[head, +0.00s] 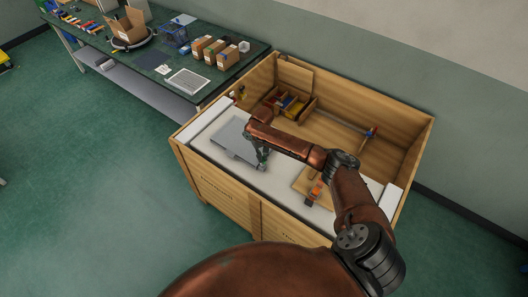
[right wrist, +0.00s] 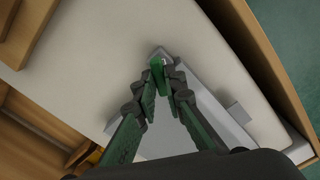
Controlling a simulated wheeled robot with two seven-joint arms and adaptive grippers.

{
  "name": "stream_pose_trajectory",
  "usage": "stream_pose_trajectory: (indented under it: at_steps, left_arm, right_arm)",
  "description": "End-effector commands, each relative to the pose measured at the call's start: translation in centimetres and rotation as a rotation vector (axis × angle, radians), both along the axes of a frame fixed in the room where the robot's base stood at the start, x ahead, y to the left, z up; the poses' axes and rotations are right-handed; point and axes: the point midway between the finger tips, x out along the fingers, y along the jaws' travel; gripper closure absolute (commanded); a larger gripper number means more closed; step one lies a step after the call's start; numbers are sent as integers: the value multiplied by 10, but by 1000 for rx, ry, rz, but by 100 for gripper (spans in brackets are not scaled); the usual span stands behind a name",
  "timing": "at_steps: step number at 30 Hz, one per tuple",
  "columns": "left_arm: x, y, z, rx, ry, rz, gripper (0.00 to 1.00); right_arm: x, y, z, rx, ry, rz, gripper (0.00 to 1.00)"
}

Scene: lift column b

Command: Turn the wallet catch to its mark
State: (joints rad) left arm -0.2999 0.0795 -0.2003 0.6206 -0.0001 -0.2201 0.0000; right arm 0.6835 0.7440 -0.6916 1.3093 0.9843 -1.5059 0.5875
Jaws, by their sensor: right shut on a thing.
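The wallet is a flat grey, closed-looking slab (head: 232,139) on the white surface inside the wooden crate, left of my right gripper in the head view. It also shows in the right wrist view (right wrist: 205,115), under and around the fingers. My right gripper (head: 262,158) points down at the wallet's near right end. In the right wrist view its fingertips (right wrist: 164,80) are closed on a small green piece, the catch (right wrist: 157,67), at a corner of the wallet. The fingers hide part of the catch, and I cannot make out its mark. My left gripper is out of view.
The wooden crate (head: 215,190) has raised walls around the white surface. A wooden block with an orange piece (head: 316,188) stands right of the gripper. A divided wooden tray (head: 310,107) lies behind my arm. A green workbench (head: 150,72) with boxes stands at the back left.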

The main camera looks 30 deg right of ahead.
Motion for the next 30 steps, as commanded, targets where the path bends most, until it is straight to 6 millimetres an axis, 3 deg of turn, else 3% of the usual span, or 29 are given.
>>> stream_pose_trajectory:
  at_steps: [1,12,21,30]
  left_arm:
    - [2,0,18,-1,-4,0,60]
    - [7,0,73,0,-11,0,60]
    - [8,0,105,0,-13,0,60]
    - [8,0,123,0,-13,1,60]
  right_arm:
    - [-1,0,8,1,2,-46,100]
    - [0,1,6,1,2,-397,100]
    - [0,0,5,-1,1,-679,100]
    - [0,0,3,-3,0,-909,100]
